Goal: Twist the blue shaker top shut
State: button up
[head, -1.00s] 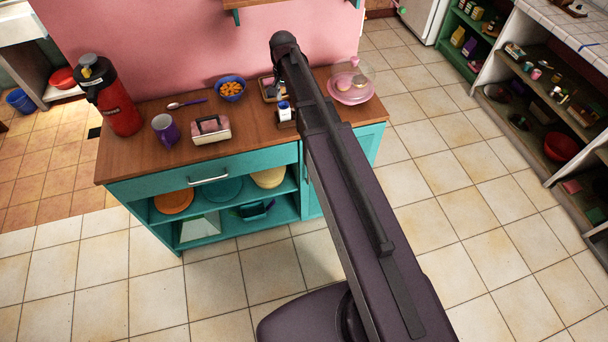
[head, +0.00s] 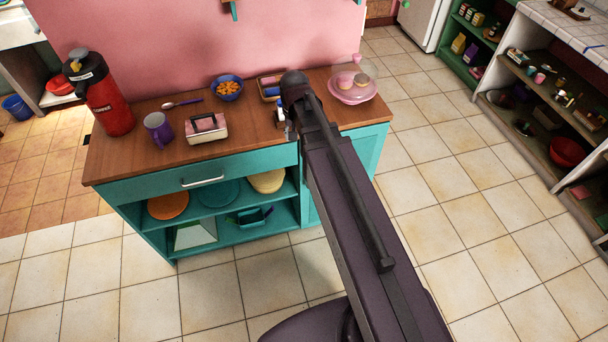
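The shaker (head: 280,113) is a small white and blue thing on the wooden counter, right of the pink and cream box. Only a sliver of it shows beside my arm, so I cannot tell how its blue top sits. My arm reaches over the counter, and its dark wrist covers most of that spot. A small grey part of my gripper (head: 291,131) shows low beside the wrist, close to the shaker. The fingers are otherwise hidden, and I cannot tell whether they touch it.
On the wooden counter (head: 240,143) stand a red flask (head: 108,105), a purple mug (head: 158,129), a pink and cream box (head: 206,129), a blue bowl (head: 227,88) and a tray (head: 270,86). A pink domed dish (head: 352,93) is to the right. Bare wood lies in front.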

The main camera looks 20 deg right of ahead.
jog(key=s+f+n+b, duration=0.3)
jog(key=s+f+b, duration=0.2)
jog(key=s, duration=0.4)
jog(key=shift+s+f, duration=0.15)
jog(key=shift+f, duration=0.35)
jog(key=shift+o, duration=1.1)
jog(key=w+r+t+p, duration=0.2)
jog(key=w+r+p, duration=0.6)
jog(key=w, duration=0.3)
jog(key=w+r+n+t+p, duration=0.1)
jog(key=w+r+t+p, duration=0.1)
jog(key=w+r+p, duration=0.6)
jog(key=w+r, duration=0.1)
jog(key=w, duration=0.3)
jog(key=shift+w+r+t, duration=0.25)
jog(key=shift+r+t, duration=0.05)
jog(key=shift+r, duration=0.05)
jog(key=shift+d+f, duration=0.1)
jog(key=shift+f, duration=0.05)
jog(key=b+x, duration=1.3)
jog(key=shift+a+f, duration=0.2)
jog(key=shift+f, duration=0.05)
jog(key=shift+c, duration=0.2)
